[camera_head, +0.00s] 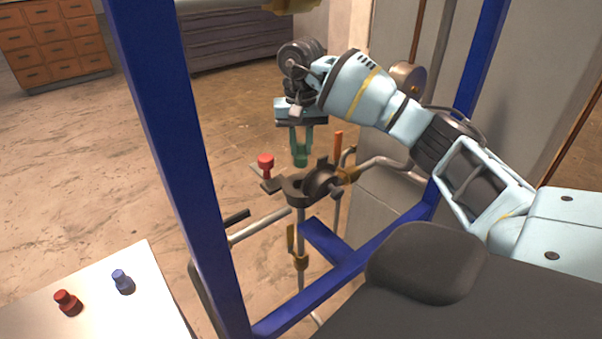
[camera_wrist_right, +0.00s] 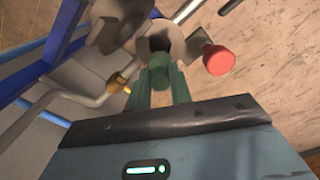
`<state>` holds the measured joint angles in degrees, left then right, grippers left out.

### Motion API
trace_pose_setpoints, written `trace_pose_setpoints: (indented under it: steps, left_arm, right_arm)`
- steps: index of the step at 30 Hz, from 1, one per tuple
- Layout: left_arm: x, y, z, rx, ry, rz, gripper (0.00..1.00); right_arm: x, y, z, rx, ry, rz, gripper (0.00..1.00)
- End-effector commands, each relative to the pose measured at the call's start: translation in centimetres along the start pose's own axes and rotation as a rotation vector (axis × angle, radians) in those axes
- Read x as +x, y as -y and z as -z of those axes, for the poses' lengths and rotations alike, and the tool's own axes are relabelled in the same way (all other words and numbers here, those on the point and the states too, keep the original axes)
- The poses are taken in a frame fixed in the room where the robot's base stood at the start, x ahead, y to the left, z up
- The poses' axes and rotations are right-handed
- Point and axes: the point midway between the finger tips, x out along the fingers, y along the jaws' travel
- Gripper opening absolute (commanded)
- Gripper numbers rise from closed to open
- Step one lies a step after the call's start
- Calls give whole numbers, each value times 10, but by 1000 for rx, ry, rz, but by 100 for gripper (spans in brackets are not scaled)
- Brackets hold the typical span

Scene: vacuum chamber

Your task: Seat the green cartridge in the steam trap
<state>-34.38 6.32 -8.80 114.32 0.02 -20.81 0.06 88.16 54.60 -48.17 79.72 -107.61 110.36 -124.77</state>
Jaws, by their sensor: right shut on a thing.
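My right gripper (camera_head: 301,146) points down above the steam trap (camera_head: 296,190), a dark metal body on a thin vertical pipe. It is shut on the green cartridge (camera_head: 301,158), whose lower end hangs a little above the trap. In the right wrist view the green cartridge (camera_wrist_right: 158,76) sits between the two green-tinted fingers (camera_wrist_right: 159,90). Beyond it is the trap's round flange (camera_wrist_right: 150,42) with a dark opening, partly covered by the cartridge. I cannot tell whether they are exactly lined up. My left gripper is not in view.
A red cartridge (camera_head: 265,163) stands on a bracket left of the trap; it also shows in the wrist view (camera_wrist_right: 217,61). A blue frame (camera_head: 177,150) and pipes surround the trap. A white table (camera_head: 130,315) carries another red piece (camera_head: 67,302) and a blue one (camera_head: 122,281).

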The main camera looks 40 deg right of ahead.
Motion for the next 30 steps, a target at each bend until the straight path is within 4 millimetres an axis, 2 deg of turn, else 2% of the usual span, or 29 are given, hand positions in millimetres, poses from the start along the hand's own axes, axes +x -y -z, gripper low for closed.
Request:
trace_pose_setpoints:
  steps: [3,8,17,25,30]
  left_arm:
    - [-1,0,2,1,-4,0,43]
    - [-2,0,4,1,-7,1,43]
    - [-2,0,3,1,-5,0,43]
    - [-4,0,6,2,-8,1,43]
    - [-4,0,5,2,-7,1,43]
  right_arm:
    - [23,-1,-1,-1,3,-3,0]
    - [44,0,-1,-1,1,-1,0]
    - [54,0,0,-1,0,0,0]
    - [85,0,-1,-1,0,0,0]
    - [88,0,0,-2,-1,0,0]
